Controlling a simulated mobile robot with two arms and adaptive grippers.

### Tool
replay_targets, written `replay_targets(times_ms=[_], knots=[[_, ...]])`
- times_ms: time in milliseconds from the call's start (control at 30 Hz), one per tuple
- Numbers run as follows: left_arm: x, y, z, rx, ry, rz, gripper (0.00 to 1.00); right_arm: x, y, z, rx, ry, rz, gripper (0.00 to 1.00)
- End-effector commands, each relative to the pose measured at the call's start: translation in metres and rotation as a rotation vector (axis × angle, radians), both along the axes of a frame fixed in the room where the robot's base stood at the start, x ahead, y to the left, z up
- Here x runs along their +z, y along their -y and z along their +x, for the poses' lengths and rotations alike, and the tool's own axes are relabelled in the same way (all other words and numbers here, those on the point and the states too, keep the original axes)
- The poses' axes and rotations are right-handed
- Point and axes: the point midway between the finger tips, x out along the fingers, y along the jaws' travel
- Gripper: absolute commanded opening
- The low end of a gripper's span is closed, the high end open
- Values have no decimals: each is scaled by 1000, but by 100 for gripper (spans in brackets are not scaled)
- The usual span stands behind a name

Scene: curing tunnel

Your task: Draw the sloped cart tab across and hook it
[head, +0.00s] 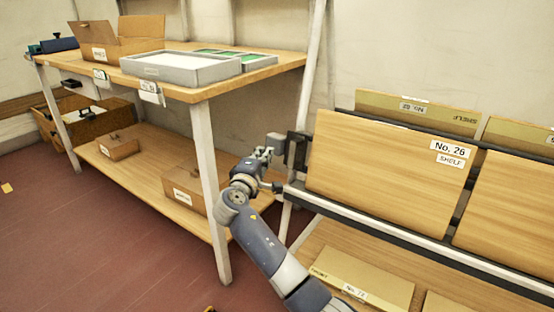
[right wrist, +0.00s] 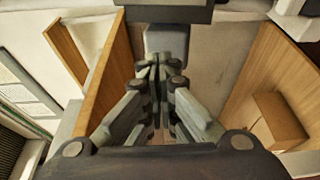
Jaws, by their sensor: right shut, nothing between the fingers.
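The sloped cart (head: 380,170) stands on the right, with tilted wooden panels in dark rails. A dark upright piece (head: 297,150) sits at the cart's left end; I cannot tell whether it is the tab or its hook. My right gripper (head: 270,152) is at this end, just left of the dark piece. In the right wrist view its fingers (right wrist: 160,72) are shut with nothing between them. A grey block (right wrist: 167,40) lies just beyond the fingertips, under a dark bar (right wrist: 165,11). Contact cannot be told. My left gripper is not in view.
A wooden table (head: 275,72) at left holds a grey tray (head: 180,78) and an open cardboard box (head: 105,45). Its lower shelf (head: 145,180) carries small boxes. A white table leg (head: 211,190) stands close to my right arm.

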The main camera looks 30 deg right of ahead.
Motion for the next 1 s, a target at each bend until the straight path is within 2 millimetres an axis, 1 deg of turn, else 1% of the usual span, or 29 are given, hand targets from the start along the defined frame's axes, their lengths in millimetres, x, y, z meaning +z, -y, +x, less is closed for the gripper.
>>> replay_targets(times_ms=[33,67,200,300,533,1000], knots=[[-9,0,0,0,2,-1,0,-2,12,8,-6,2,-2,0],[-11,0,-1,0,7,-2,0,-2,17,12,-6,1,-1,0],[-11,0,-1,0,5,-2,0,-2,21,-5,-3,1,0,0],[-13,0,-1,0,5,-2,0,-1,25,-15,-3,3,0,0],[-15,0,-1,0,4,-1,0,0,29,-25,-3,1,0,0],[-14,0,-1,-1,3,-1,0,0,31,-26,-2,0,0,0]])
